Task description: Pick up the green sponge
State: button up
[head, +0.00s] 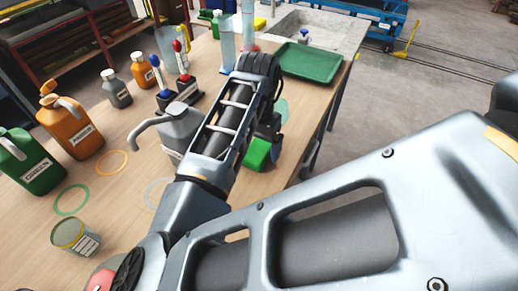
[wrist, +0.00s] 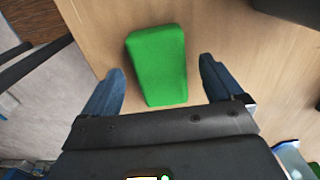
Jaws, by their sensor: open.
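The green sponge (wrist: 158,66) is a bright green block lying on the wooden table. In the wrist view it lies between and just beyond my two fingertips, with a gap on each side. My gripper (wrist: 163,82) is open and empty, its blue-grey fingers to the left and right of the sponge. In the head view the sponge (head: 257,153) shows below my wrist near the table's right edge, partly covered by my arm. My gripper's fingers are mostly hidden there.
A grey jug (head: 180,128) stands close to the left of my arm. Orange (head: 72,125) and green (head: 28,165) jugs stand farther left. A green tray (head: 309,62) lies at the back right. The table's right edge (head: 318,125) is near the sponge.

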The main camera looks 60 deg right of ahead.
jog(key=shift+f, duration=1)
jog(key=c, duration=1)
jog(key=shift+r, duration=0.2)
jog(key=shift+r, duration=0.25)
jog(key=r, duration=0.1)
jog(key=r+b, duration=0.1)
jog(key=r, duration=0.1)
jog(key=shift+d+r, duration=0.3)
jog(key=shift+d, duration=0.1)
jog(key=d+r, duration=0.2)
jog(key=d, duration=0.1)
jog(key=d+r, duration=0.2)
jog(key=d, duration=0.2)
jog(key=d+r+b, duration=0.1)
jog(key=d+r, duration=0.1)
jog(key=d, duration=0.2)
jog(key=shift+w+r, duration=0.25)
jog(key=shift+r, duration=0.05)
